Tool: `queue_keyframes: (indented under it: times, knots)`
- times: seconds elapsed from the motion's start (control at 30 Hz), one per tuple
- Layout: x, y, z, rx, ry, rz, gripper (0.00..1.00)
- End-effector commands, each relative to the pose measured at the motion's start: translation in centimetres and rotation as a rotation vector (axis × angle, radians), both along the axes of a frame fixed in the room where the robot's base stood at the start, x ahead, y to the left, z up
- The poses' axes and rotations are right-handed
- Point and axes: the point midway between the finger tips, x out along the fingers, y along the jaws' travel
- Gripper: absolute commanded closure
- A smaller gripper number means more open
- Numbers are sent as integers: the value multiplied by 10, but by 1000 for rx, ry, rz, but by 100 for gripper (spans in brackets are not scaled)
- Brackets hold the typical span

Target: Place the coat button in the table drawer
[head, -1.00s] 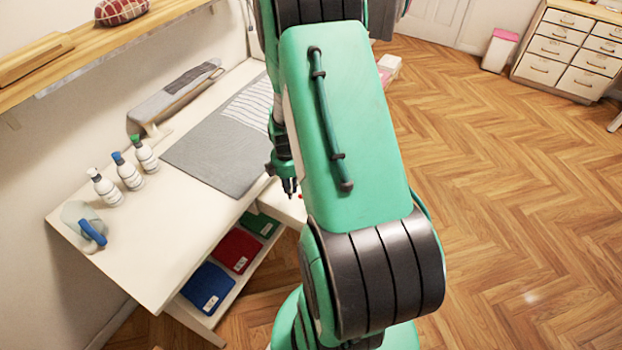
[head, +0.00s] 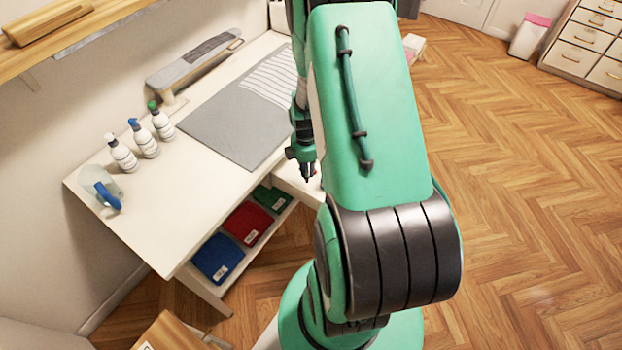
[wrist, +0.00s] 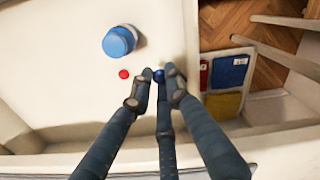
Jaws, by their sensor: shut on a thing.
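In the wrist view my gripper (wrist: 159,72) is shut on a small dark blue round piece (wrist: 159,76), which looks like the coat button. The fingers hide part of it. It is over the white floor of what looks like the open table drawer (wrist: 60,80); I cannot tell whether it touches. A small red round piece (wrist: 124,74) and a larger blue-topped round object (wrist: 120,41) lie left of the fingertips. In the head view my gripper (head: 307,174) points down over the drawer (head: 287,178), at the table's right edge; the button cannot be made out there.
The white table (head: 165,215) carries a grey mat (head: 235,125), several bottles (head: 146,140), an ironing board (head: 195,60) and a blue-handled object (head: 106,192). Blue (head: 217,258) and red (head: 247,222) folders lie on the shelf below. The wooden floor (head: 520,200) at right is clear.

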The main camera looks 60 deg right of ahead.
Motion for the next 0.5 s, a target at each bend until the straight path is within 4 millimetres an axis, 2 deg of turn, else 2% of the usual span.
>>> queue_keyframes:
  times: [0.03,0.2,0.5]
  knots:
    - [-1,1,-11,2,1,0,91]
    - [0,0,-31,2,1,0,91]
    - [0,0,-36,0,0,0,91]
